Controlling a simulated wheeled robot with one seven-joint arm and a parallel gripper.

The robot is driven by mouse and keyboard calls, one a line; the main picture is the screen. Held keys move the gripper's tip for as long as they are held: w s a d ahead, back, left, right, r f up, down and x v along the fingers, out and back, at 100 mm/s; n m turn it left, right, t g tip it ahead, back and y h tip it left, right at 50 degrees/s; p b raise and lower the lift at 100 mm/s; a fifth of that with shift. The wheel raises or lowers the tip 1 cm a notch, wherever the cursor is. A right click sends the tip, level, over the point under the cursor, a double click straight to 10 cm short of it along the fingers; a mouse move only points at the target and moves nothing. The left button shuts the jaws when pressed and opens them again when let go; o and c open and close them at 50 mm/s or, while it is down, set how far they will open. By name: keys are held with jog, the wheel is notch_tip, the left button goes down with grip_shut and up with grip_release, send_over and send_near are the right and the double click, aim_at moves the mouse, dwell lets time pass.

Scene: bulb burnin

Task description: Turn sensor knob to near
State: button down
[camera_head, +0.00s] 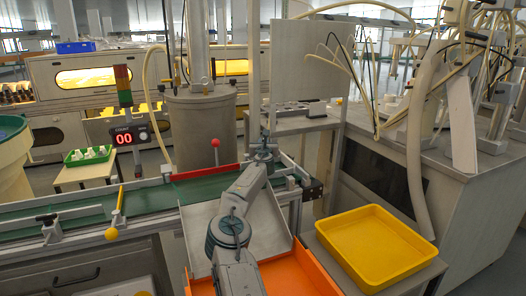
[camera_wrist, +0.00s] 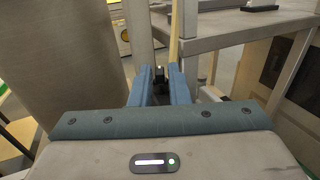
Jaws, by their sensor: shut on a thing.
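My gripper (camera_wrist: 159,84) shows in the wrist view, its two blue fingers pointing away and close together. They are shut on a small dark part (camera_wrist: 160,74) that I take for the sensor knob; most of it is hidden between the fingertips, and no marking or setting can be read. In the head view my arm reaches over the conveyor, and my gripper (camera_head: 264,151) is at its far side, below a grey post. The knob cannot be made out there.
The green conveyor belt (camera_head: 145,203) runs across the picture. A red-topped lever (camera_head: 215,144) stands left of my gripper. A counter (camera_head: 124,138) reads 00. A yellow tray (camera_head: 376,246) lies at right, and an orange tray (camera_head: 311,271) in front. A large grey drum (camera_head: 202,130) stands behind.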

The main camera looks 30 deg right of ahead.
jog(key=shift+s+d+f+n+t+y+b, duration=0.15)
jog(key=shift+n+t+y+b, duration=0.25)
jog(key=shift+y, duration=0.2)
jog(key=shift+s+d+n+t+y+b, duration=0.1)
jog(key=shift+n+t+y+b, duration=0.15)
jog(key=shift+n+y, duration=0.3)
jog(key=shift+r+n+t+y+p, duration=0.1)
jog(key=shift+n+t+y+p, duration=0.2)
jog(key=shift+y, duration=0.35)
jog(key=shift+r+n+t+y+p, duration=0.1)
jog(key=shift+n+t+y, duration=0.15)
jog(key=shift+n+y, duration=0.3)
jog(key=shift+d+r+n+y+p, duration=0.15)
jog(key=shift+n+y+p, duration=0.55)
jog(key=shift+y, duration=0.45)
jog(key=shift+w+n+t+y+p, duration=0.1)
jog(key=shift+n+t+y+p, duration=0.3)
jog(key=shift+y+p, duration=0.5)
jog(key=c, duration=1.4)
grip_release()
jog(key=shift+f, duration=0.2)
